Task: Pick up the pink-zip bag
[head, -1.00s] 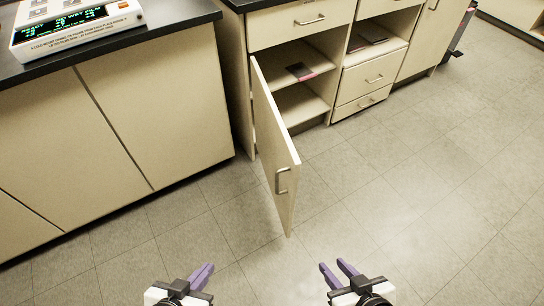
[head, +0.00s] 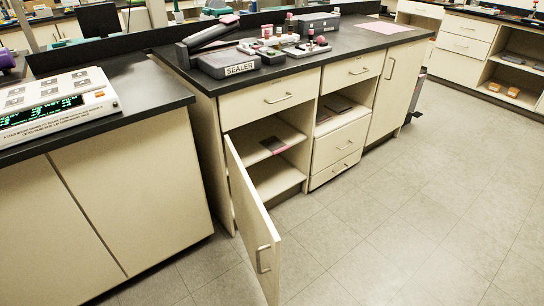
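A flat dark bag with a pink edge (head: 273,144) lies on the upper shelf (head: 253,138) inside the open cabinet. It fits the pink-zip bag, but it is small in view and the zip itself is hard to make out. More flat dark items (head: 337,104) lie in the open compartment to the right, above the drawers; a reddish edge shows at their left. The cabinet door (head: 253,225) stands swung out toward me. Neither of my grippers is in view.
The black counter above holds a sealer (head: 228,64), a tray of small bottles (head: 290,46) and a pink sheet (head: 387,28). A white instrument (head: 55,103) sits on the left counter. The open door juts over the floor; floor (head: 390,215) to its right is clear.

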